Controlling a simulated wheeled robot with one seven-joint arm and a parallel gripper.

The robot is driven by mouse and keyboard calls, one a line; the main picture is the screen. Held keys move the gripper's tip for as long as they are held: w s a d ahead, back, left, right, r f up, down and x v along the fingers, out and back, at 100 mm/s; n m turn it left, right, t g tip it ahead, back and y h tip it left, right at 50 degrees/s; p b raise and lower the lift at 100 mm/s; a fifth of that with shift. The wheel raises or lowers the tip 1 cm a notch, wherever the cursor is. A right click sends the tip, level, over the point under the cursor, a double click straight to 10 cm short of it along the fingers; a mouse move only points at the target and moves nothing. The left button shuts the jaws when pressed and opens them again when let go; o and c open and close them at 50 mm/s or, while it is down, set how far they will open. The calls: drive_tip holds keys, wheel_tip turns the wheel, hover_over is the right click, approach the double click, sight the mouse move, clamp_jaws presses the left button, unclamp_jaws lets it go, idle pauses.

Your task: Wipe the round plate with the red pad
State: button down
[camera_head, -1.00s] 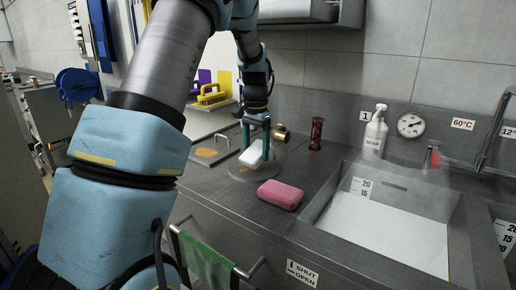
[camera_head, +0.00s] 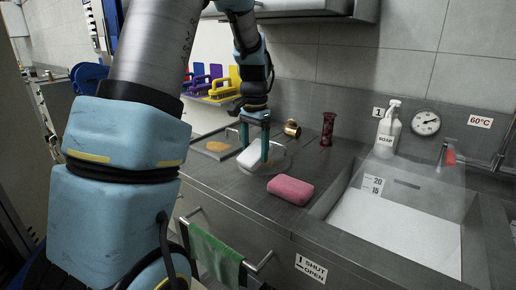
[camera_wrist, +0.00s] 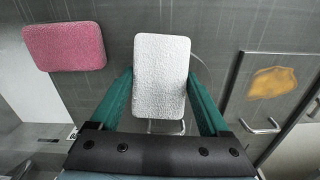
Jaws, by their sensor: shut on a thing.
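My gripper (camera_head: 256,148) is shut on a white pad (camera_head: 250,157), with one green finger on each side of it. The wrist view also shows the white pad (camera_wrist: 161,60) between the fingers. The pad is at the round plate (camera_head: 284,166), a clear disc on the grey counter, and hides part of it. I cannot tell whether pad and plate touch. The red pad (camera_head: 290,190), pinkish, lies on the counter in front of the plate, apart from my gripper. It also shows at upper left in the wrist view (camera_wrist: 64,47).
A square board with an orange stain (camera_head: 216,146) lies left of the plate. A brass fitting (camera_head: 292,128) and a dark red cylinder (camera_head: 328,129) stand behind. Colored brushes (camera_head: 223,82) are behind.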

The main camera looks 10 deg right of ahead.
drive_tip(key=shift+r, duration=0.2)
drive_tip(key=shift+w+d+p, duration=0.2)
drive_tip(key=shift+d+p, duration=0.05)
drive_tip(key=shift+p, duration=0.15)
drive_tip(key=shift+w+d+r+p, duration=0.15)
drive_tip(key=shift+w+d+p, duration=1.6)
drive_tip(key=shift+w+d, duration=0.8)
wheel_tip(320, 180, up, 6)
drive_tip(key=p, duration=0.4)
